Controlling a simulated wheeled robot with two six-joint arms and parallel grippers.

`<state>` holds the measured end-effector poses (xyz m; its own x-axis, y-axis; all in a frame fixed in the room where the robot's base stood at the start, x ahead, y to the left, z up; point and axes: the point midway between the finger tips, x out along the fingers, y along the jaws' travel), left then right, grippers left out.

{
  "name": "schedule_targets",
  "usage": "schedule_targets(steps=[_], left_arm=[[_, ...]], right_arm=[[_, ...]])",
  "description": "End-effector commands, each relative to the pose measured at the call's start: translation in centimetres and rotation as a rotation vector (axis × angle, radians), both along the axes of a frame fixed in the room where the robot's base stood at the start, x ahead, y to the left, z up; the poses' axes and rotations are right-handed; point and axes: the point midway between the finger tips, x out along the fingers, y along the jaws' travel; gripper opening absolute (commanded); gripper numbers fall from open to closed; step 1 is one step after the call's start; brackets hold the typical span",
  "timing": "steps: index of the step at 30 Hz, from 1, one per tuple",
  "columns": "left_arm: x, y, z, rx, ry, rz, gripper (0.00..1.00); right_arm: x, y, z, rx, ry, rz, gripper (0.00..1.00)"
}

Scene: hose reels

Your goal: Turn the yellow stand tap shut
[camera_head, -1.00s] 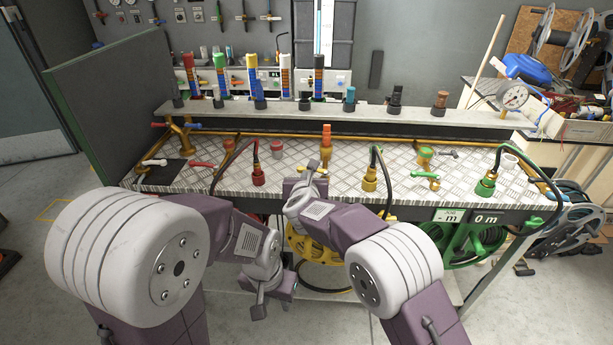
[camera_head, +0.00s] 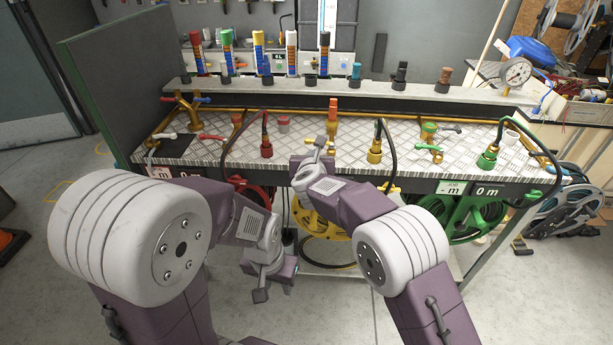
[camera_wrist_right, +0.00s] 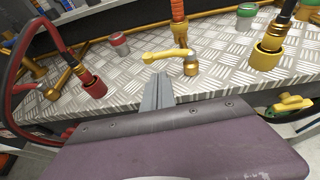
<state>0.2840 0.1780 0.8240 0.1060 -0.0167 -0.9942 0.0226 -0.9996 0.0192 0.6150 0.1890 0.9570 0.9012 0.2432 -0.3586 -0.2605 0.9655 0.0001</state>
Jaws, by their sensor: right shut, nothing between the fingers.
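The yellow stand tap has a yellow lever (camera_wrist_right: 165,55) on a brass body (camera_wrist_right: 190,67), standing on the chequered metal bench top. In the right wrist view the lever points left from the body, roughly level. My right gripper (camera_wrist_right: 158,90) is shut and empty. Its fingertips are just short of the lever, on the near side, with a small gap seeming to remain. In the head view my right gripper (camera_head: 318,146) is over the front of the bench and largely hides the tap. My left gripper (camera_head: 272,284) hangs low before the bench; its jaws are unclear.
A brass fitting with an orange top (camera_head: 333,108) stands behind the tap. A red hose connector (camera_head: 266,150) is to the left and a yellow one (camera_head: 375,156) to the right. A yellow hose reel (camera_head: 322,220) sits under the bench (camera_head: 215,152).

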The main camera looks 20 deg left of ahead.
Motion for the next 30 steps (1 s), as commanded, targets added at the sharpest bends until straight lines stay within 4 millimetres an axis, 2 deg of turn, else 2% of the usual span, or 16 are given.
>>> schedule_targets(steps=[5,12,18,26,28,29,30], left_arm=[[0.0,0.0,-1.1,0.0,0.0,0.0,0.36],[0.0,0.0,-1.8,0.0,0.0,0.0,0.36],[0.0,0.0,-1.9,0.0,0.0,0.0,0.36],[0.0,0.0,-1.9,0.0,0.0,0.0,0.36],[0.0,0.0,-1.9,0.0,0.0,0.0,0.36],[0.0,0.0,-1.9,0.0,0.0,0.0,0.36],[0.0,0.0,-1.9,0.0,0.0,0.0,0.36]], right_arm=[[-2.4,-0.5,0.7,0.001,0.0,0.003,0.0],[-6.8,-1.4,2.5,0.001,0.0,0.003,0.0],[-8.9,-1.9,3.5,0.0,0.001,0.001,0.0],[-9.1,-2.0,3.5,-0.001,0.002,-0.001,0.0],[-8.4,-3.0,3.6,0.0,0.001,-0.022,0.0],[-7.7,-4.0,3.9,0.003,-0.002,-0.043,0.0],[-6.5,-5.8,4.6,0.013,-0.011,-0.079,0.0]])
